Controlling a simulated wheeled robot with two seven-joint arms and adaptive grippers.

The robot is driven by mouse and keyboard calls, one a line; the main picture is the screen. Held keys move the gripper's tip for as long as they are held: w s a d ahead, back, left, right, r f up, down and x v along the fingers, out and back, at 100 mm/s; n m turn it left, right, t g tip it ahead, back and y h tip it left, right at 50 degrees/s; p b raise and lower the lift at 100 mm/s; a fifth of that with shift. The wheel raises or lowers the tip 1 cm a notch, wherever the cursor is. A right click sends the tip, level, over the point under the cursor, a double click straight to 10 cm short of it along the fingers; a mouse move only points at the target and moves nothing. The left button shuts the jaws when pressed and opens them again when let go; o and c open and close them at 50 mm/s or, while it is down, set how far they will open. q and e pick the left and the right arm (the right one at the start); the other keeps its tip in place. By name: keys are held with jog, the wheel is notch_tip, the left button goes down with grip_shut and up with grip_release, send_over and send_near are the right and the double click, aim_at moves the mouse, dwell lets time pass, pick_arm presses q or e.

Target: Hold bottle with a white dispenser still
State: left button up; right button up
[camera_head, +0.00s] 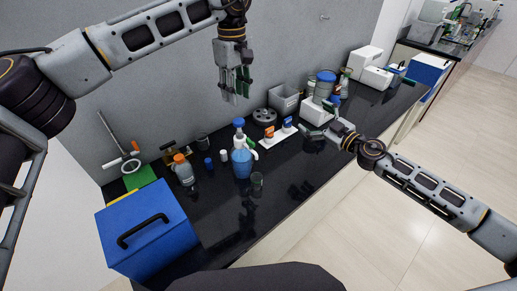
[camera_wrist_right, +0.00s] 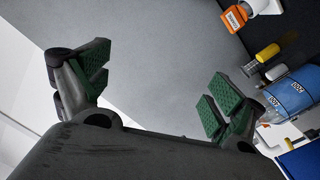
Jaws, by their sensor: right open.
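The bottle with a white dispenser (camera_head: 242,163) is blue with a white and blue top. It stands upright on the black bench near the middle of the head view. My left gripper (camera_head: 237,92) hangs in the air above and behind the bottle, fingers down and apart, holding nothing. My right gripper (camera_head: 316,130) is to the right of the bottle, apart from it. In the right wrist view my right gripper (camera_wrist_right: 158,92) is open, with green pads and nothing between them. A bottle with blue contents (camera_wrist_right: 290,92) shows at that view's right edge; I cannot tell surely if it is the same one.
A blue box (camera_head: 150,230) stands at the bench's left end. An orange-capped bottle (camera_head: 183,170) and small vials are left of the dispenser bottle; a glass beaker (camera_head: 257,184) is close in front. A white rack (camera_head: 279,134) and a grey bin (camera_head: 284,99) are behind right.

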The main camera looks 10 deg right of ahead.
jog(key=s+a+f+m+g+y, duration=0.1)
jog(key=s+a+f, duration=0.15)
jog(key=a, duration=0.25)
jog(key=s+a+f+m+g+y, duration=0.1)
jog(key=s+a+f, duration=0.15)
jog(key=a, duration=0.25)
jog(key=m+g+y, duration=0.1)
jog(key=y, duration=0.1)
send_over(250, 161)
jog(key=v, duration=0.6)
jog(key=shift+s+a+f, duration=0.1)
jog(key=shift+a+f, duration=0.15)
jog(key=shift+f, duration=0.4)
jog(key=shift+w+a+r+n+g+y, duration=0.15)
jog(key=shift+w+a+r+n+y, duration=0.1)
jog(key=shift+w+r, duration=0.3)
jog(key=shift+w+a+r+n+g+y, duration=0.15)
jog(key=shift+w+a+r+n, duration=0.1)
jog(key=shift+w+r, duration=0.25)
jog(key=shift+f, duration=0.15)
jog(key=shift+f, duration=3.85)
jog(key=shift+x, duration=3.8)
jog(key=shift+c, duration=0.4)
